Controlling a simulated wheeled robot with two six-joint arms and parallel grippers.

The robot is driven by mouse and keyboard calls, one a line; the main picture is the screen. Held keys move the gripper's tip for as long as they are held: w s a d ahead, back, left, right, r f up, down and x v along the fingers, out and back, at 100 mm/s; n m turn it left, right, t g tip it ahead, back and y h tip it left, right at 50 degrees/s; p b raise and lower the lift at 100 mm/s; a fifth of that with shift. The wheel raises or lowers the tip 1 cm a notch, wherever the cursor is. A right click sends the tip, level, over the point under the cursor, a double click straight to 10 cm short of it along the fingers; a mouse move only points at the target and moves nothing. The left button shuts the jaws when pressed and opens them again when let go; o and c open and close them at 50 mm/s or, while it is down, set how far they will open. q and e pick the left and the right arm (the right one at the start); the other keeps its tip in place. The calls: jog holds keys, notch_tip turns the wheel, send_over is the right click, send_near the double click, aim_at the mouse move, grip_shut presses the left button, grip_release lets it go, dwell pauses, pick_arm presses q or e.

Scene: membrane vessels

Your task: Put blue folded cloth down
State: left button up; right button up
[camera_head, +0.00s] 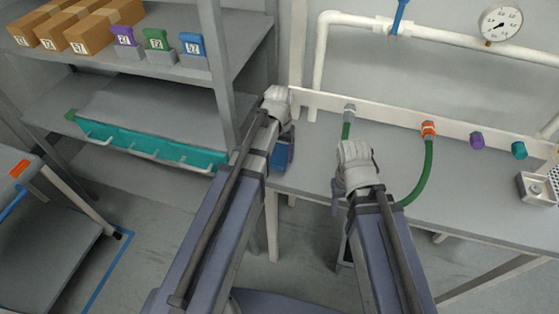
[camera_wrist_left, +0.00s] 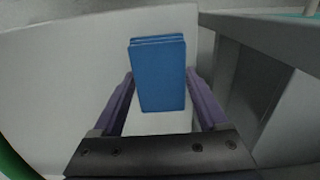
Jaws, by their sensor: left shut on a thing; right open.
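The blue folded cloth (camera_wrist_left: 158,75) is upright between the two purple fingers of my left gripper (camera_wrist_left: 159,80) in the left wrist view. In the head view the blue cloth (camera_head: 283,156) shows beside my left wrist, partly hidden by it, at the left end of the grey bench (camera_head: 310,165). My left gripper is shut on the cloth. I cannot tell whether the cloth touches any surface. My right gripper (camera_head: 337,195) is open at the bench's front edge, mostly hidden by its pale wrist.
A green hose (camera_head: 425,170) hangs from an orange fitting (camera_head: 428,129) behind my right arm. A grey shelf post (camera_head: 216,75) stands left of my left arm. The upper shelf carries cartons (camera_head: 105,25) and small holders with purple, green and blue items (camera_head: 192,43). A teal-fronted drawer (camera_head: 150,142) is below.

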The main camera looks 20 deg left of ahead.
aim_at(279, 155)
pick_arm(q)
jog(key=shift+f+b, duration=0.7)
jog(key=shift+f, duration=0.45)
pick_arm(e)
jog(key=shift+f, duration=1.2)
pick_arm(q)
jog(key=shift+f, duration=0.1)
jog(key=shift+f, duration=0.15)
jog(key=o, duration=1.1)
pick_arm(e)
jog(key=shift+f, duration=0.15)
pick_arm(q)
jog(key=shift+r, duration=0.2)
notch_tip(279, 155, up, 12)
jog(key=p, duration=1.2)
jog(key=s+d+m, duration=0.1)
jog(key=s+d, duration=0.2)
jog(key=s, duration=0.1)
jog(key=s+d+m, duration=0.1)
jog(key=s+d, duration=0.3)
jog(key=s, duration=0.1)
jog(key=s+d+m+y, duration=0.1)
jog(key=s+d, duration=0.2)
jog(key=s, duration=0.2)
jog(key=shift+s+d+r, duration=0.1)
jog(key=shift+d, duration=0.15)
pick_arm(e)
notch_tip(279, 155, up, 12)
